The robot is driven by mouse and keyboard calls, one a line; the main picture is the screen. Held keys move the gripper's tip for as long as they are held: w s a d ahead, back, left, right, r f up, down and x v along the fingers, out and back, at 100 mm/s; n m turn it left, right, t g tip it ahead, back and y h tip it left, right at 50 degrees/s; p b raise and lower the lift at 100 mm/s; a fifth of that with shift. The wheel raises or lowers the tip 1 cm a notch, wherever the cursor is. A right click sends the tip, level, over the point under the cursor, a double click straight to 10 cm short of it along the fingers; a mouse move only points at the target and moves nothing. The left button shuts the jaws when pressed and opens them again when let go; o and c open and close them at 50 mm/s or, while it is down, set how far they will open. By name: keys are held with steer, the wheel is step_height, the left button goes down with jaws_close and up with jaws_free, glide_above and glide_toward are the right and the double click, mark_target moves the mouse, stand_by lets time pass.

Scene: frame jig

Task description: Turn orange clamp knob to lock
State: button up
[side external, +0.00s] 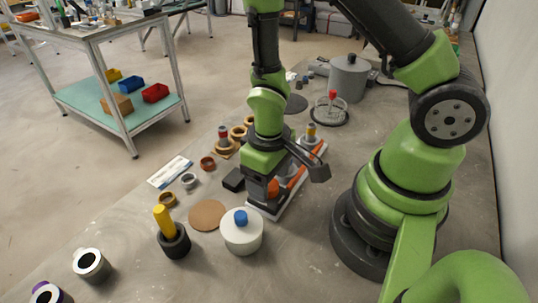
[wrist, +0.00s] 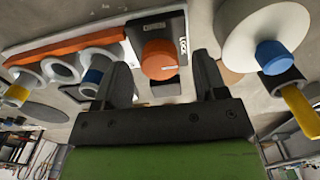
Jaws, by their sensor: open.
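The orange clamp knob (wrist: 159,60) is a round cap on a dark grey clamp block (wrist: 168,28) at one end of the white frame jig. In the side view the knob (side external: 273,188) shows just below my gripper. My gripper (wrist: 162,76) is open, with one dark finger on each side of the knob in the wrist view. Gaps show between the knob and both fingers. How far the fingertips reach down beside it is hard to tell. The jig's orange bar (wrist: 65,46) runs away from the block, with grey rings and a blue-cored one beside it.
A white round pot with a blue knob (side external: 241,232) stands close to the jig. A yellow-handled tool sits in a black cup (side external: 174,243). A brown disc (side external: 207,215) and several small rings lie on the table. A grey lidded pot (side external: 348,78) stands at the back.

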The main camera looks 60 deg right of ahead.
mark_target(276, 182)
step_height(276, 182, up, 8)
steer(key=shift+r, duration=0.15)
steer(key=shift+r, duration=0.1)
stand_by(0.4)
steer(key=s+r+m+t+y, duration=0.1)
steer(key=s+r+m+t, duration=0.1)
steer(key=r, duration=0.7)
steer(key=s+r+m+t+y, duration=0.1)
steer(key=s+r+t, duration=0.3)
steer(key=r, duration=0.5)
steer(key=shift+s+d+m+t, duration=0.35)
steer(key=shift+d+m+t, duration=0.05)
steer(key=shift+t, duration=0.2)
